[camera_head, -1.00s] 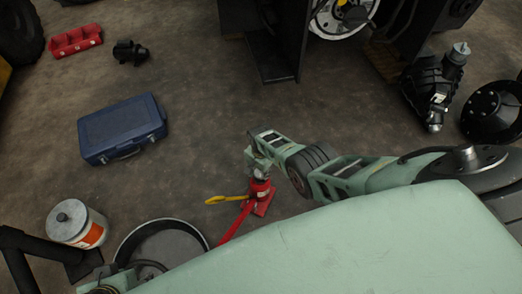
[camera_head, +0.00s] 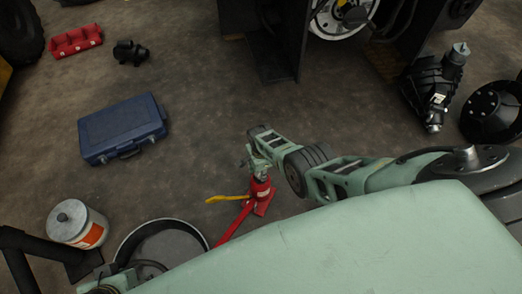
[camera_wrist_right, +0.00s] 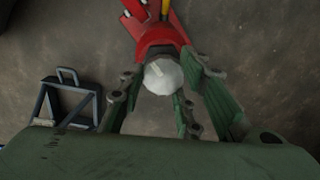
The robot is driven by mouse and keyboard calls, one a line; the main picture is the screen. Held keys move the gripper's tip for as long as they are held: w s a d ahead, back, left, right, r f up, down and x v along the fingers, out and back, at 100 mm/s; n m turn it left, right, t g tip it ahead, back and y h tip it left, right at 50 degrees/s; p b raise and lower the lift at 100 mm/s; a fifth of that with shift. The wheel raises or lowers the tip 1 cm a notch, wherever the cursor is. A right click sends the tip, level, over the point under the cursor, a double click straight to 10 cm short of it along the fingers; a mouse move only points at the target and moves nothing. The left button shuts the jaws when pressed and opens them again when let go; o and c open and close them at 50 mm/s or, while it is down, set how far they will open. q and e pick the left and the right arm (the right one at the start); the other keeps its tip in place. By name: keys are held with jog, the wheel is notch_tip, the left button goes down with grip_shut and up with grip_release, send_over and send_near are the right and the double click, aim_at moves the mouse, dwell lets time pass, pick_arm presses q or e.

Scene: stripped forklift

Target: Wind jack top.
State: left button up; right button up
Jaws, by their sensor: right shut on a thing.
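The red bottle jack (camera_head: 261,193) stands on the floor below the middle of the head view, with a red handle (camera_head: 236,222) slanting down left and a yellow lever (camera_head: 226,199) pointing left. My right gripper (camera_head: 258,168) reaches down over it from the right and is shut on the jack top. In the right wrist view the pale round jack top (camera_wrist_right: 163,75) sits between the green fingers of my right gripper (camera_wrist_right: 165,95), above the red jack body (camera_wrist_right: 160,38). The exact finger contact is partly hidden.
A blue case (camera_head: 122,129) lies to the left. A white bucket with an orange label (camera_head: 77,224) and a round black-rimmed pan (camera_head: 161,245) are at lower left. Black machine parts (camera_head: 432,90) lie at right. Floor between case and jack is clear.

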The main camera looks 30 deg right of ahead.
jog(key=shift+s+a+f, duration=0.1)
jog(key=shift+s+a, duration=0.15)
jog(key=shift+a, duration=0.05)
jog(key=o, duration=1.1)
jog(key=shift+c, duration=0.2)
jog(key=shift+w, duration=0.15)
jog(key=shift+r, duration=0.25)
jog(key=shift+w+r, duration=0.1)
jog(key=shift+r, duration=0.35)
notch_tip(320, 180, up, 11)
jog(key=shift+s+f, duration=0.15)
jog(key=shift+s, duration=0.05)
